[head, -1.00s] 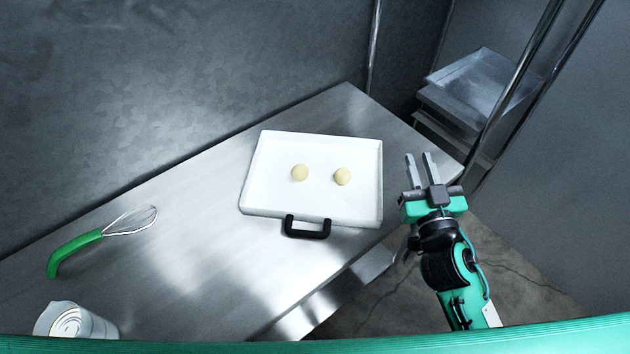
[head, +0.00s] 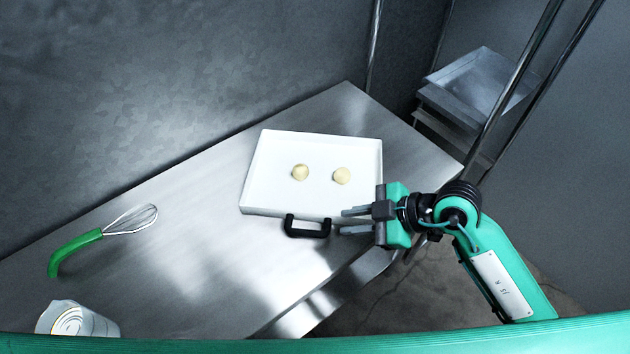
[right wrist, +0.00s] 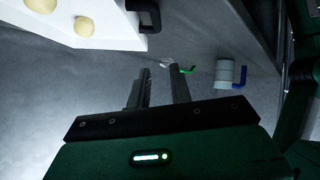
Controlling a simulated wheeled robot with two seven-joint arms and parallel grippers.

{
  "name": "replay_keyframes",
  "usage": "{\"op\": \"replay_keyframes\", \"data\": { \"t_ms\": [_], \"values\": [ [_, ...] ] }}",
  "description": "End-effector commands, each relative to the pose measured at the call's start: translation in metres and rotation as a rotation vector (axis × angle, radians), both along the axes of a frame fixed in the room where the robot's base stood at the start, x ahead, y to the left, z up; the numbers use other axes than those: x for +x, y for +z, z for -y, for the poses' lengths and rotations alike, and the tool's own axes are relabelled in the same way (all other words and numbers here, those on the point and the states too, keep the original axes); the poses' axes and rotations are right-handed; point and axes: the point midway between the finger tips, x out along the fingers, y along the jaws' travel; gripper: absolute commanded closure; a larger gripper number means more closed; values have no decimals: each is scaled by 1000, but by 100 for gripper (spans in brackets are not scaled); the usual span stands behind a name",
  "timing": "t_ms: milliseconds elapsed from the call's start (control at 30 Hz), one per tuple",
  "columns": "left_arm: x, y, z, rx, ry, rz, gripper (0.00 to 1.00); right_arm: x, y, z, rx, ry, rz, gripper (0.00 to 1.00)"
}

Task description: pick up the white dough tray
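The white dough tray (head: 270,188) lies flat on the steel table with two pale dough balls (head: 300,172) (head: 342,176) in it. Its black handle (head: 307,227) sticks out from the near side. In the right wrist view the tray (right wrist: 105,38) is at the upper left, with the handle (right wrist: 146,14) beside it. My right gripper (head: 343,221) is open and empty. Its fingers point left toward the handle, just right of it and apart from it. The fingers also show in the right wrist view (right wrist: 160,85). My left gripper is not in view.
The steel table (head: 200,240) has bare room left of the tray. A green-handled whisk (head: 75,250) and a clear measuring cup (head: 75,320) are at the left. A metal rack with trays (head: 480,85) stands beyond the table at the right.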

Motion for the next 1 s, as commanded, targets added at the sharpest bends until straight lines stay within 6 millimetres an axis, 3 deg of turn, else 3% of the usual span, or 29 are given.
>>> {"op": "replay_keyframes", "data": {
  "t_ms": [100,233,600,1000],
  "values": [
    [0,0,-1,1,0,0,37,3,-11,13,-94,-34,-43,79],
    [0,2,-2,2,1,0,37,5,-19,15,-134,-53,-66,79],
    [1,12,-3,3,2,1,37,20,-65,-30,-134,-54,-69,79],
    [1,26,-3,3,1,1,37,30,-88,-59,-135,-52,-67,79]
  ]
}}
